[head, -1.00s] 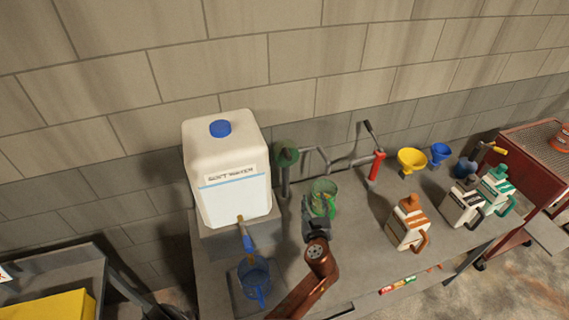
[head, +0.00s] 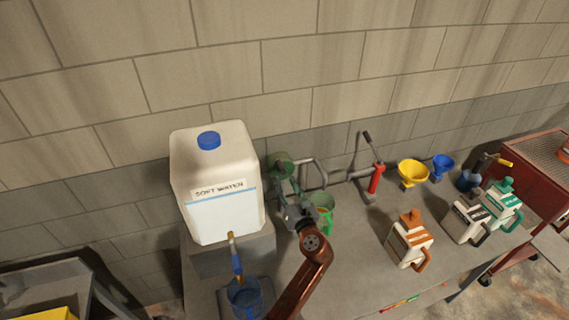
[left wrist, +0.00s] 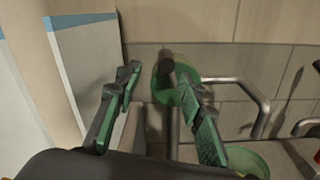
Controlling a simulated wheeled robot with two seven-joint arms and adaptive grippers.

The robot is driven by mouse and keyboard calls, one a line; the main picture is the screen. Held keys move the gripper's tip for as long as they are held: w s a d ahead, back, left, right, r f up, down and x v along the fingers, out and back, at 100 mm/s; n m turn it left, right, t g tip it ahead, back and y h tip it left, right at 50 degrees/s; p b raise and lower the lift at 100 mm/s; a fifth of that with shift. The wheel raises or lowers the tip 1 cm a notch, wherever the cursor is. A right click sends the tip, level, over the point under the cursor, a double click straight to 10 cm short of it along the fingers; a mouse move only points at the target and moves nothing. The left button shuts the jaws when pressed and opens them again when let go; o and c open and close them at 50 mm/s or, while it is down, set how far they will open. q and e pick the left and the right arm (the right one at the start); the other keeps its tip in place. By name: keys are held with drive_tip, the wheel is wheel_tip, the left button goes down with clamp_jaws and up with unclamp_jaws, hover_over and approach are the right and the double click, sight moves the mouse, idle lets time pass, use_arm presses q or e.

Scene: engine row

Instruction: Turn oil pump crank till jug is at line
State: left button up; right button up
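The oil pump (head: 281,165) has a green round head on a grey post, with a bent grey pipe to its right. In the left wrist view its green disc (left wrist: 190,73) and a dark crank knob (left wrist: 167,64) face me. The green translucent jug (head: 324,203) stands on the bench below the pipe; part of it also shows in the left wrist view (left wrist: 246,160). Its line and fill level are not readable. My left gripper (head: 289,196) is open in front of the pump, its fingers (left wrist: 158,82) either side of the knob, not closed on it. My right gripper is out of view.
A white soft water tank (head: 215,185) stands close on the left, with a blue jug (head: 245,298) under its tap. A red hand pump (head: 376,178), yellow funnel (head: 412,172), blue funnel (head: 442,163) and several jugs stand right. The bench's (head: 355,250) middle is clear.

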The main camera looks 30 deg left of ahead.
sight(281, 168)
use_arm(q)
drive_tip(key=x, duration=0.4)
drive_tip(key=p+x, duration=0.1)
drive_tip(key=x, duration=0.2)
drive_tip(key=shift+w+d+r, duration=0.1)
drive_tip(key=shift+w+d, duration=0.1)
drive_tip(key=shift+w, duration=0.2)
drive_tip(key=shift+w+a, duration=0.2)
drive_tip(key=shift+a, duration=0.05)
drive_tip(key=shift+w+a, duration=0.1)
drive_tip(key=shift+c, duration=1.4)
drive_tip(key=c, duration=0.7)
clamp_jaws()
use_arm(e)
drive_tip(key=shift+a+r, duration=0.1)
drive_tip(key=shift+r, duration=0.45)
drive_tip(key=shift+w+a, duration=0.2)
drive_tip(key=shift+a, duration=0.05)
